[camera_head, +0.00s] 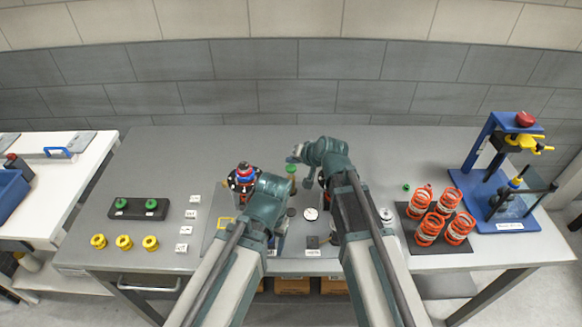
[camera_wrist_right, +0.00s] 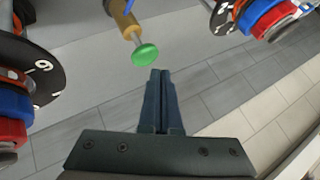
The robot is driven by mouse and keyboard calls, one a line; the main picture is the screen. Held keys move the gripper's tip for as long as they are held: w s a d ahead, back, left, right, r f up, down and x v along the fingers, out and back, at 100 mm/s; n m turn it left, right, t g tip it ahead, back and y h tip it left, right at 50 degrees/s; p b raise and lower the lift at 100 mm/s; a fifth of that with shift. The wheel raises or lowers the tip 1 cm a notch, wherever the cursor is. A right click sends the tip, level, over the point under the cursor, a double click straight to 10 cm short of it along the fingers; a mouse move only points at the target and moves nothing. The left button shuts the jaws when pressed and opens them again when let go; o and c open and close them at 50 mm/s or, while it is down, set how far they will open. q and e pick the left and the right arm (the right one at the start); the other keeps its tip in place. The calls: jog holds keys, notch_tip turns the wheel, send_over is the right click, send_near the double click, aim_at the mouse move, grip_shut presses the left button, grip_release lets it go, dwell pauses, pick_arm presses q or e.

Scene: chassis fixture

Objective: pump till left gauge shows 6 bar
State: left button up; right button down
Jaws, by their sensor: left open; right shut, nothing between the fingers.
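The pump's green knob (camera_head: 291,168) sits on a brass-coloured rod at the back of the fixture. In the right wrist view the green knob (camera_wrist_right: 146,54) is just beyond my right gripper (camera_wrist_right: 161,72), whose fingers are shut and empty. They look apart from the knob. A small white round gauge (camera_head: 310,214) lies between my arms; its reading is too small to tell. I cannot make out a second gauge; my left arm covers part of the fixture. My left gripper (camera_head: 276,242) is low over the fixture, open, its fingers mostly hidden by its wrist.
A red, blue and black dial assembly (camera_head: 243,178) stands left of the knob; a numbered black dial (camera_wrist_right: 30,75) shows close in the wrist view. Orange springs (camera_head: 431,230) and a blue press (camera_head: 500,190) stand right. Yellow rings (camera_head: 124,242) lie left. The back of the table is clear.

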aim_at(290, 167)
pick_arm(q)
jog(key=shift+f, duration=0.1)
jog(key=shift+f+b, duration=0.35)
jog(key=shift+b, duration=0.1)
pick_arm(e)
jog(key=shift+f, duration=0.4)
pick_arm(q)
jog(key=shift+f+b, duration=1.25)
pick_arm(e)
jog(key=shift+f, duration=1.3)
pick_arm(q)
jog(key=shift+r, duration=0.15)
pick_arm(e)
jog(key=shift+r, duration=0.2)
pick_arm(q)
jog(key=shift+r+p, duration=1.55)
jog(key=shift+p, duration=0.15)
pick_arm(e)
jog(key=shift+r, duration=1.5)
pick_arm(q)
jog(key=shift+r, duration=0.1)
pick_arm(e)
jog(key=shift+r, duration=0.1)
notch_tip(290, 167, up, 5)
jog(key=p, duration=0.5)
pick_arm(q)
notch_tip(290, 167, up, 5)
jog(key=shift+f, duration=0.1)
